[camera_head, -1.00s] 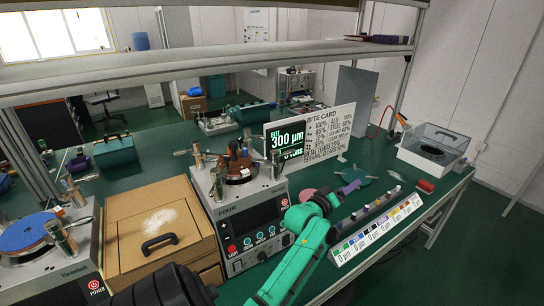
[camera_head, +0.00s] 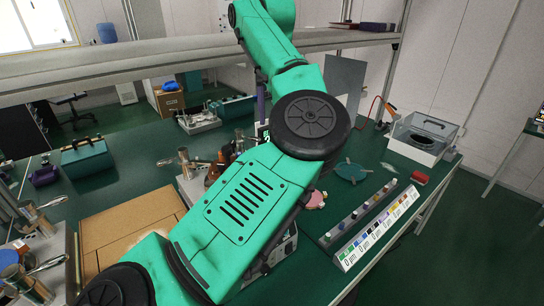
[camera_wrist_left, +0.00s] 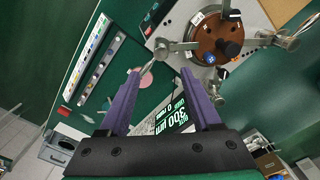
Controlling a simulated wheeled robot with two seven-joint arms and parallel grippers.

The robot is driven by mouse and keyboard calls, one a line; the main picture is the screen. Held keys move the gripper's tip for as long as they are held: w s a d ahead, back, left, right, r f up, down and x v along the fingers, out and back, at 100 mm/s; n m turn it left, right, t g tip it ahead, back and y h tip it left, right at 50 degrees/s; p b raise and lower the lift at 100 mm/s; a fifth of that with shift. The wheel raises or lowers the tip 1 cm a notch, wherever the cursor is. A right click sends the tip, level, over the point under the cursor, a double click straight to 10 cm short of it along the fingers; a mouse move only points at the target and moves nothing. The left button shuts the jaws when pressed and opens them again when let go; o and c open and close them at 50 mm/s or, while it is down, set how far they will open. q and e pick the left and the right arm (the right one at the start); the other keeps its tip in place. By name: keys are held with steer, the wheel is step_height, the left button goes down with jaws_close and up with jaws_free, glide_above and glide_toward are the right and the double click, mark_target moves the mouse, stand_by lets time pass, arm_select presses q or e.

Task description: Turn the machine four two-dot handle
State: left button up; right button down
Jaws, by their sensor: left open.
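Machine four (camera_head: 188,190) is mostly hidden behind my green left arm in the head view; its brown top (camera_head: 212,172) and some metal posts show. In the left wrist view the round brown top (camera_wrist_left: 215,38) has a dark centre knob and several metal handles around it. One metal handle (camera_wrist_left: 162,48) lies just beyond the fingertips, left of the brown top. I cannot make out dots on any handle. My left gripper (camera_wrist_left: 159,74) is open, its two purple fingers apart with nothing between them, pointing toward the machine. My right gripper is not in view.
A card with a lit 300 µm display (camera_wrist_left: 172,115) stands close under the left fingers. A strip of coloured bottles (camera_head: 370,225), a teal disc (camera_head: 350,170) and a clear box (camera_head: 422,140) lie right. A shelf beam (camera_head: 110,80) crosses overhead.

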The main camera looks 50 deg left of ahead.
arm_select(q)
step_height(320, 180, down, 13)
steer(key=shift+r+p, duration=0.15)
steer(key=shift+p, duration=0.25)
steer(key=shift+w+a, duration=0.1)
jaws_close()
steer(key=shift+a, duration=0.1)
stand_by(0.9)
